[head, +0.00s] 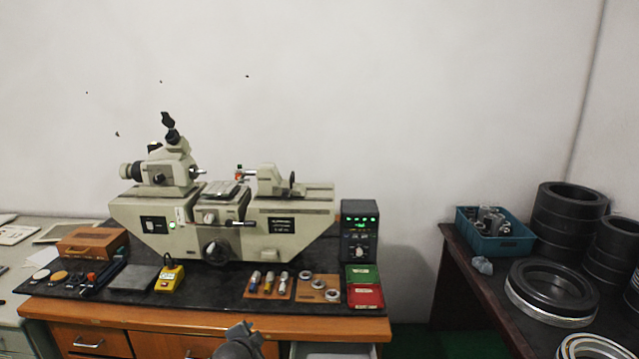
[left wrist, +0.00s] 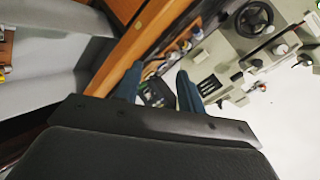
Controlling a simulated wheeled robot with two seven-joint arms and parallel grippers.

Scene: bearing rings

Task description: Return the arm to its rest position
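My left gripper (head: 240,335) shows as a dark grey shape at the bottom centre of the head view, in front of the wooden bench's front edge. In the left wrist view its two blue fingers (left wrist: 157,84) stand apart with a clear gap. I see nothing held between them; the bench and machine show beyond. My right gripper is not in either view. Small bearing rings (head: 318,286) lie on a wooden board on the bench top, apart from the gripper.
A beige measuring machine (head: 285,222) stands on the black bench top (head: 215,310), beside a black control box (head: 359,235). An open drawer (head: 330,351) is below. At right, a dark table (head: 480,275) holds a blue crate (head: 510,244) and large black rings (head: 553,287).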

